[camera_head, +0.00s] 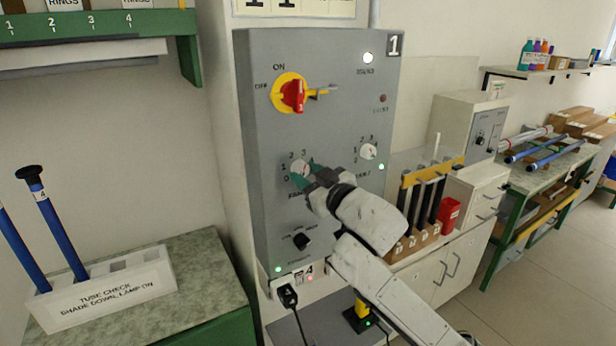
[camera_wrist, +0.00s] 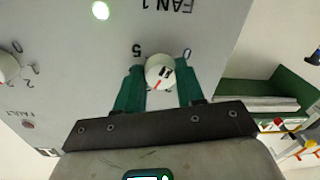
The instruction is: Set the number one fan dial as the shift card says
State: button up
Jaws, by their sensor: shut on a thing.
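The fan 1 dial (camera_wrist: 160,72) is a small white knob on the grey panel marked 1 (camera_head: 345,60). In the head view the dial (camera_head: 299,168) is partly covered by my gripper (camera_head: 309,172). In the wrist view, which is upside down, my green fingers (camera_wrist: 160,78) are shut on the dial, one on each side. A red pointer line on its face points down and slightly left there, towards my palm. My fingers hide part of the scale, so I cannot tell which number it meets. No shift card is readable.
A red switch (camera_head: 293,96) on a yellow disc sits above the dial. A second white dial (camera_head: 368,151) is to its right, and a black knob (camera_head: 302,241) below. A white tube rack (camera_head: 110,290) stands at left. A tray of rods (camera_head: 416,243) is right of my arm.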

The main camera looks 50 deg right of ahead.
jog(key=n+b, duration=0.3)
jog(key=shift+f+n+b, duration=0.15)
jog(key=shift+n+b, duration=0.15)
jog(key=shift+n, duration=0.1)
jog(key=n+b, duration=0.4)
jog(key=n, duration=0.2)
jog(key=shift+r+g+b, duration=0.2)
jog(key=shift+g+b, duration=0.2)
jog(key=n+b, duration=0.3)
jog(key=n, duration=0.1)
jog(key=shift+r+h, duration=0.1)
jog(key=shift+h, duration=0.2)
jog(key=n+b, duration=0.2)
jog(key=n, duration=0.3)
jog(key=shift+r+b, duration=0.1)
jog(key=shift+b, duration=0.2)
jog(key=o, duration=1)
jog(key=shift+r, duration=0.1)
